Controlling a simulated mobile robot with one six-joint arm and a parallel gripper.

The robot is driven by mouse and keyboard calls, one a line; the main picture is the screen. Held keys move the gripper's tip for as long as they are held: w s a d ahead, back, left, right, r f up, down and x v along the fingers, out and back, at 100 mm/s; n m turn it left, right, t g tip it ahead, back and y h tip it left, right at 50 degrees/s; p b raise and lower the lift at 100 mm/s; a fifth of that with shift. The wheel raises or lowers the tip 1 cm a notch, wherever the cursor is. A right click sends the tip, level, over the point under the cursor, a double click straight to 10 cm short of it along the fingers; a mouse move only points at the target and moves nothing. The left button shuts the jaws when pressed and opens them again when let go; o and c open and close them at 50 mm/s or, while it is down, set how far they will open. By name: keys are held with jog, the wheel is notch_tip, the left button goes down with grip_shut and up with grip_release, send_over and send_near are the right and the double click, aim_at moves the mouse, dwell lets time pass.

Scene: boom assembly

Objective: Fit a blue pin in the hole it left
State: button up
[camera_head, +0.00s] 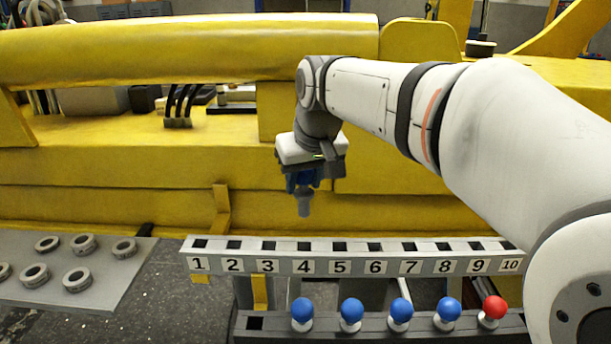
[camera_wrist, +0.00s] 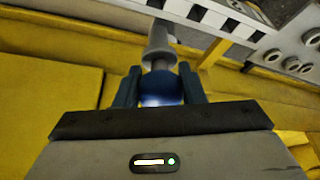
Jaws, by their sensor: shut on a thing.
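My gripper (camera_head: 304,184) is shut on a blue pin (camera_head: 304,205), held by its blue ball head with the grey shank pointing down. In the wrist view the blue head (camera_wrist: 160,89) sits between the two blue fingers, its shank reaching toward the numbered strip. The pin hangs in the air above the numbered strip (camera_head: 345,266), around holes 3 and 4 in the head view. The strip's dark square holes, numbered 1 to 10, show no pins. The lower rack (camera_head: 275,325) has an empty square hole (camera_head: 255,323) at its left end.
Several blue pins (camera_head: 351,311) and one red pin (camera_head: 493,309) stand in the lower rack, right of its empty hole. A grey plate (camera_head: 80,308) with several metal rings (camera_head: 77,280) lies at left. The yellow boom (camera_head: 130,170) runs close behind my gripper.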

aim_at(306, 204)
jog(key=shift+f+b, duration=2.45)
jog(key=shift+f, duration=0.85)
jog(key=shift+f, duration=0.15)
jog(key=shift+f+b, duration=2.25)
jog(key=shift+f, duration=0.5)
jog(key=o, duration=1.2)
jog(key=shift+s+r, duration=0.1)
jog(key=v, duration=0.7)
jog(key=shift+s+r, duration=0.1)
jog(key=shift+r, duration=0.2)
